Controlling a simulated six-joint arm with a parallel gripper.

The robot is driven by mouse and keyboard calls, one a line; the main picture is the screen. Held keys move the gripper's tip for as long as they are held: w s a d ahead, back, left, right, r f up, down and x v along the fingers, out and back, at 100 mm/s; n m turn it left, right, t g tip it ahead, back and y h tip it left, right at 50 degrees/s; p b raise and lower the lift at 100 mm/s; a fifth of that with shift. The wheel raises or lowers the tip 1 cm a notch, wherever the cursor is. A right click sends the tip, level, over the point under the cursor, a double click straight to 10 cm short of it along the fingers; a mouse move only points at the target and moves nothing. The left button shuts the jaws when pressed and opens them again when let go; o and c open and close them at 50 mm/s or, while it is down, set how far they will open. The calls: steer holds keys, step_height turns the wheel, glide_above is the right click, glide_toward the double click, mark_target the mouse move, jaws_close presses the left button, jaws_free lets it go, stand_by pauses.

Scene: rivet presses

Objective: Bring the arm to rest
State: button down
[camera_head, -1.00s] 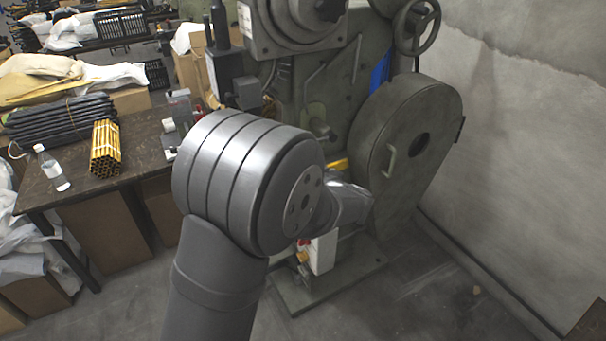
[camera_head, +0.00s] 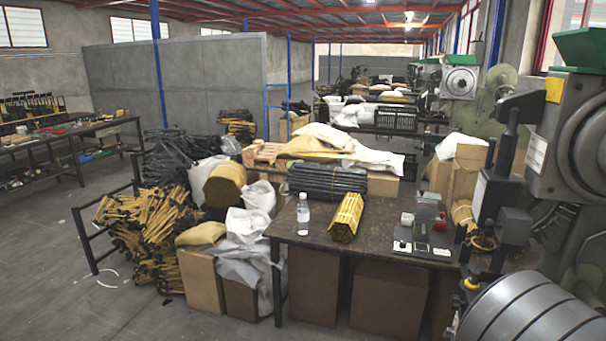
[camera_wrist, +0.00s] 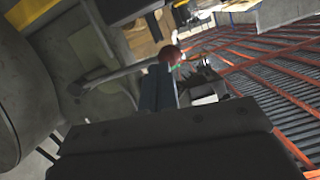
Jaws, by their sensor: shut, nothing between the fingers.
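In the wrist view my gripper (camera_wrist: 160,76) is shut and empty. Its dark body fills the bottom of that view, and the narrow fingers stand up from its middle. In the head view only a grey rounded joint of my arm shows, at the lower right corner. My gripper is outside the head view. The rivet press (camera_head: 583,150) stands at the right edge of the head view, behind and above my arm joint.
A work table (camera_head: 385,244) stands left of my arm. On it are a water bottle (camera_head: 303,215), a yellow rod bundle (camera_head: 346,218), a dark rod bundle (camera_head: 326,180) and a small grey device (camera_head: 425,225). Cardboard boxes stand below. Open floor (camera_head: 110,315) lies at the left.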

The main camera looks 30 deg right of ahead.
steer(key=w+d, duration=0.3)
steer(key=d, duration=0.1)
steer(key=s+a+r+m+t, duration=0.1)
steer(key=s+r, duration=0.2)
steer(key=r, duration=0.4)
steer(key=shift+a+m+y, duration=0.3)
steer(key=shift+m, duration=0.1)
steer(key=shift+r, duration=0.1)
